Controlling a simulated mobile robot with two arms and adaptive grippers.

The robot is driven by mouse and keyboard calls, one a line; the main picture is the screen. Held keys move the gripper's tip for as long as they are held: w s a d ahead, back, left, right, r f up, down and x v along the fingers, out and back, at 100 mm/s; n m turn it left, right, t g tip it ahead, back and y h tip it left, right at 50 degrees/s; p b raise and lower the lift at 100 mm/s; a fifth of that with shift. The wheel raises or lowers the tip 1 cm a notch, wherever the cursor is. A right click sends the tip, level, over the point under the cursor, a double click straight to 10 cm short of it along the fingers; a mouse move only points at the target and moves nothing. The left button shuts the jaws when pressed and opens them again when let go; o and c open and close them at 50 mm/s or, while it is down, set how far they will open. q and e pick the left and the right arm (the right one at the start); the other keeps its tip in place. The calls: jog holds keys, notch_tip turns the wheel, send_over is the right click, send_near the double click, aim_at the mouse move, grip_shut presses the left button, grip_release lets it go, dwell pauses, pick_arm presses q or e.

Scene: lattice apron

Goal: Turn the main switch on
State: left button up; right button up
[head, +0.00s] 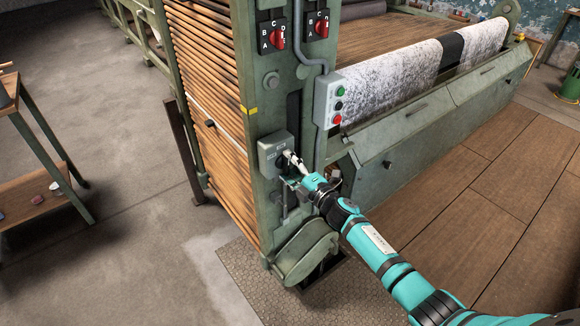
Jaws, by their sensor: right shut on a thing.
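The main switch appears to be the grey box (268,146) on the green machine post, with a dark handle partly hidden by my gripper. My right gripper (290,163) is at the front of this box, its arm coming in from the lower right. Its fingers are shut on the switch handle, which is mostly covered, so its exact position cannot be told. My left gripper is not in view.
A push-button box (329,100) with green, black and red buttons sits just above right. Two selector switches with red knobs (278,38) are higher on the post. A wooden slatted panel (205,90) is left. A wooden shelf table (30,190) stands far left; grey floor lies between.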

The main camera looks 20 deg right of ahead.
jog(key=o, duration=1.2)
jog(key=v, duration=1.2)
